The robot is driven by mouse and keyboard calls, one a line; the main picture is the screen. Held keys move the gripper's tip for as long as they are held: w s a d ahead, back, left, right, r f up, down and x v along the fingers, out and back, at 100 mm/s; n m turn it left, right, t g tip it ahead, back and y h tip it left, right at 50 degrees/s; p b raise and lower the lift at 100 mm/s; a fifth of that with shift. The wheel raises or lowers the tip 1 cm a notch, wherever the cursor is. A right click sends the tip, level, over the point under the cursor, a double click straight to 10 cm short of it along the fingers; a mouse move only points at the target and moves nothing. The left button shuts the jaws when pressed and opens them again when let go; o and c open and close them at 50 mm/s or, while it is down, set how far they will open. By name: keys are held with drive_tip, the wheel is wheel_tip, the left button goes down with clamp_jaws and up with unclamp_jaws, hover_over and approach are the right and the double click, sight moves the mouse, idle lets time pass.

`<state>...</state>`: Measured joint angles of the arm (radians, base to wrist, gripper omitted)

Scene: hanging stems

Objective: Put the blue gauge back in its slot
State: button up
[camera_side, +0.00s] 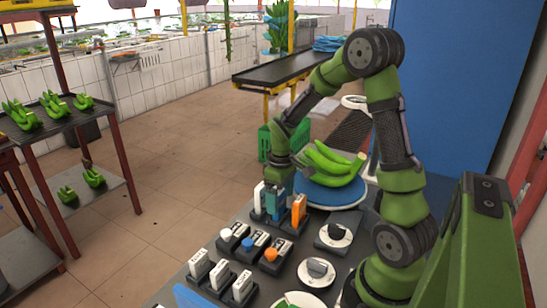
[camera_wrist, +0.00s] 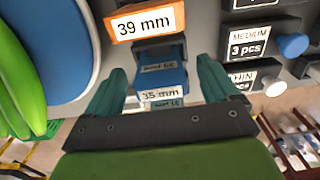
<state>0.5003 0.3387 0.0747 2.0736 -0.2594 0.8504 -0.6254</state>
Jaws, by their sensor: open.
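The blue gauge (camera_wrist: 160,82), labelled 35 mm, sits between my gripper's two teal fingers (camera_wrist: 162,78) in the wrist view. The fingers are apart, one on each side of it, with a visible gap. In the side view my gripper (camera_side: 275,203) reaches down over the dark gauge rack (camera_side: 259,216), and its fingers largely cover the blue gauge there. The blue gauge lines up between the white gauge (camera_side: 258,196) and the orange gauge (camera_side: 298,209), labelled 39 mm in the wrist view (camera_wrist: 146,22). I cannot tell how deep it sits in its slot.
Green bananas (camera_side: 332,166) lie on a blue round plate (camera_side: 331,195) behind the rack. Dark blocks with white, blue and orange knobs (camera_side: 271,254) stand in front. White-labelled blocks (camera_side: 220,275) and round dials (camera_side: 334,236) fill much of the remaining tabletop.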

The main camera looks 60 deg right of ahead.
wheel_tip(320, 180, up, 16)
drive_tip(key=s+a+r+m+t+y, duration=0.1)
drive_tip(key=s+a+m+t, duration=0.1)
drive_tip(key=a, duration=0.7)
drive_tip(key=s+a+r+m+t+y, duration=0.1)
drive_tip(key=s+a+m+t, duration=0.1)
drive_tip(key=s+a+t, duration=0.3)
drive_tip(key=s+a, duration=0.1)
drive_tip(key=a, duration=0.3)
drive_tip(key=shift+s+a+r, duration=0.15)
drive_tip(key=shift+s+r, duration=0.2)
drive_tip(key=shift+r, duration=0.05)
